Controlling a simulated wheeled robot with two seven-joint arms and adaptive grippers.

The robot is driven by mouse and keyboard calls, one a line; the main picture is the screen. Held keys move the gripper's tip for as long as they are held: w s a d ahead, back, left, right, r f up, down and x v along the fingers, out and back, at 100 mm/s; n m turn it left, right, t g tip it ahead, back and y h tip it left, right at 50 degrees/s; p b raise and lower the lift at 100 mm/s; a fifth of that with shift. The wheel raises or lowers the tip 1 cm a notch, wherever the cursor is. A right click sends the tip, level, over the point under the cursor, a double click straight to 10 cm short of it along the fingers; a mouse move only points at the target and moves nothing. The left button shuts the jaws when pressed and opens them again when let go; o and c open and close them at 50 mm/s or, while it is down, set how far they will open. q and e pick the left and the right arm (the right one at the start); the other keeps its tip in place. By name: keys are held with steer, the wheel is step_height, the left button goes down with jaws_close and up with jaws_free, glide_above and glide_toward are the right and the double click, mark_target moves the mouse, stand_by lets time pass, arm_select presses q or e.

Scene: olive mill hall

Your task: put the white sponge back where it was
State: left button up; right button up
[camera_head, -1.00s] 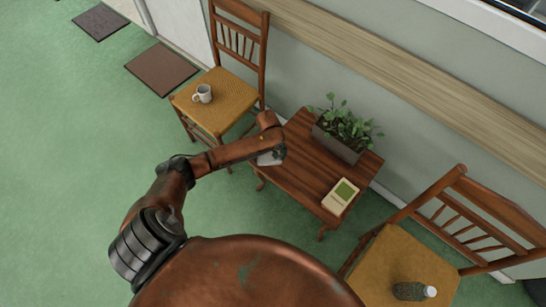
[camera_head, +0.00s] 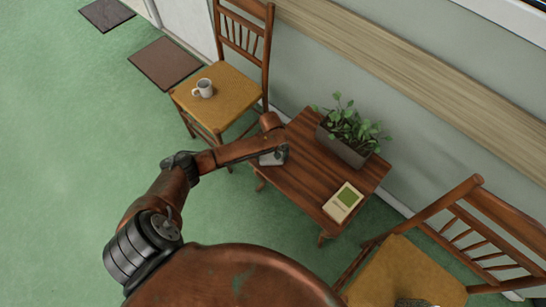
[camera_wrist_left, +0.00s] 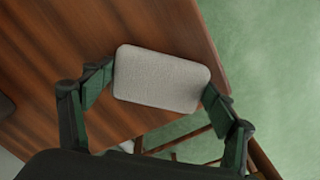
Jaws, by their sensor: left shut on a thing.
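The white sponge (camera_wrist_left: 162,78) is a pale, rounded block in the left wrist view, held between the two fingers of my left gripper (camera_wrist_left: 158,84). Behind it are the brown wooden table's left end and the green floor. In the head view my left gripper (camera_head: 275,156) is over the left end of the small table (camera_head: 305,165), and a grey-white bit of the sponge (camera_head: 267,160) shows under my arm. I cannot tell whether the sponge touches the tabletop.
A planter with leafy greens (camera_head: 343,148) stands at the table's back, and a cream box with a green patch (camera_head: 344,202) lies at its right end. A chair with a white mug (camera_head: 204,88) is at the left. Another chair (camera_head: 405,272) is at the lower right. The table's middle is clear.

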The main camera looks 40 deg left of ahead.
mark_target(272, 157)
steer(key=shift+w+r, duration=0.1)
steer(key=shift+r, duration=0.1)
arm_select(q)
steer(key=shift+f, duration=0.15)
steer(key=o, duration=1)
arm_select(e)
steer(key=shift+f, duration=0.1)
arm_select(q)
steer(key=shift+r, duration=0.4)
step_height(272, 157, up, 3)
steer(key=shift+r+p, duration=0.1)
steer(key=shift+p, duration=0.85)
steer(key=shift+r+p, duration=1.85)
steer(key=shift+r, duration=2.3)
arm_select(e)
steer(key=s+d+f, duration=0.1)
steer(key=s+f, duration=0.7)
steer(key=s, duration=0.2)
steer(key=shift+s+d+n, duration=0.25)
steer(key=shift+s+n, duration=0.05)
steer(key=shift+s, duration=0.1)
steer(key=shift+f, duration=0.1)
